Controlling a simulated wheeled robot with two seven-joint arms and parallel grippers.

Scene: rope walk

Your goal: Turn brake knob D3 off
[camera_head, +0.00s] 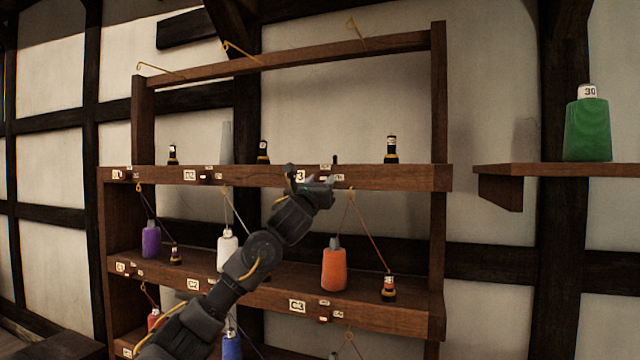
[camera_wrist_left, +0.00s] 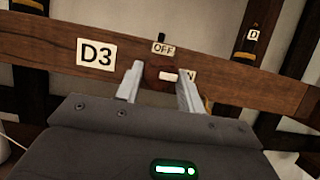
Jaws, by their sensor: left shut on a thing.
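The D3 label (camera_wrist_left: 97,55) is on the front edge of the top shelf, left of brake knob D3 (camera_wrist_left: 155,75). The knob is dark brown with a white bar (camera_wrist_left: 169,76) lying sideways, pointing right toward a label of which only an "N" shows. An OFF label (camera_wrist_left: 163,48) is above the knob. My left gripper (camera_wrist_left: 161,80) has one finger on each side of the knob and is shut on it. In the head view my left gripper (camera_head: 322,184) is at the top shelf's edge and hides the knob and part of the label. My right gripper is not in view.
An orange spool (camera_head: 334,268) and a white spool (camera_head: 227,250) stand on the middle shelf below, with threads running up. Dark pegs, one at the right (camera_head: 391,152), stand on the top shelf. A green spool (camera_head: 587,130) stands on a separate shelf at right.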

